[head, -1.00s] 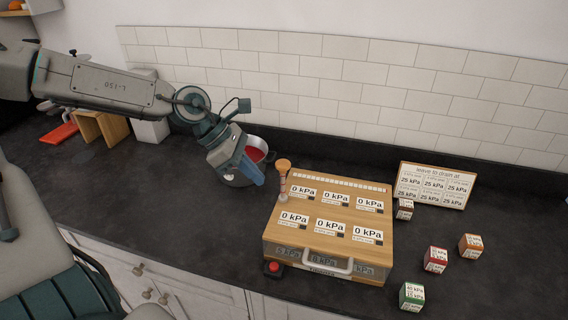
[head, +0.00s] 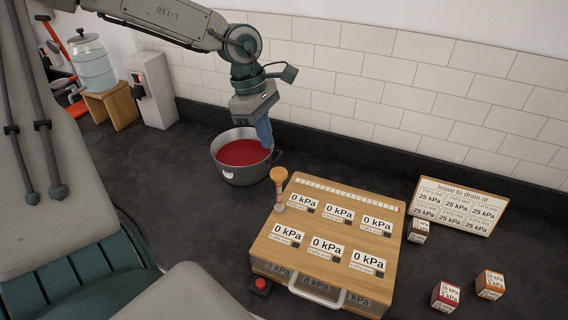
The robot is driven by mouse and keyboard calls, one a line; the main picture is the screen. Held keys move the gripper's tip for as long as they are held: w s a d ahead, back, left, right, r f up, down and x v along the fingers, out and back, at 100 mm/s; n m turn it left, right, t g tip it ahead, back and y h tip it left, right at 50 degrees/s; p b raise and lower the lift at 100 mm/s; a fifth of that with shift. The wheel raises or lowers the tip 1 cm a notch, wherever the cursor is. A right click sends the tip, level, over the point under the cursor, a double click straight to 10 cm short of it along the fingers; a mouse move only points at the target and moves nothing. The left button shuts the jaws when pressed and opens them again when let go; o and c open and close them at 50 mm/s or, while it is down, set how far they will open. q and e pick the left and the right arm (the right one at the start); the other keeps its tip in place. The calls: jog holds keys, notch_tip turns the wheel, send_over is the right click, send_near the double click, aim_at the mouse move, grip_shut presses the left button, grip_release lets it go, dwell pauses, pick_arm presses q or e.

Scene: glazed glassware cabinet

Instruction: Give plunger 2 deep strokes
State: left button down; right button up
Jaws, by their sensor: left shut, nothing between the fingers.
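The plunger appears to be the short upright piece with an orange knob (head: 279,174) at the back left corner of the wooden box (head: 300,247). Its lower part is pale and sits at the box's edge. My left gripper (head: 265,135) comes in from the top left and points down. Its blue fingers are shut and empty, at the right back rim of the pot, up and left of the knob and apart from it. Its exact height over the pot is unclear. The box top carries several "0 kPa" labels. My right gripper is out of view.
A grey pot (head: 246,178) of red liquid stands behind the box. A red button (head: 260,285) is at its front left. A sign (head: 458,205) and small label cubes (head: 446,296) are on the right. A glass dispenser (head: 92,62) on a wooden stand is far left.

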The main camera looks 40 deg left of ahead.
aim_at(276, 171)
pick_arm(q)
jog(key=b+x, duration=0.2)
jog(key=x, duration=0.3)
jog(key=shift+s+d+f+b, duration=0.1)
jog(key=shift+d+f+b, duration=0.1)
jog(key=shift+f+b, duration=0.4)
jog(key=shift+d+f, duration=0.1)
jog(key=shift+f, duration=0.4)
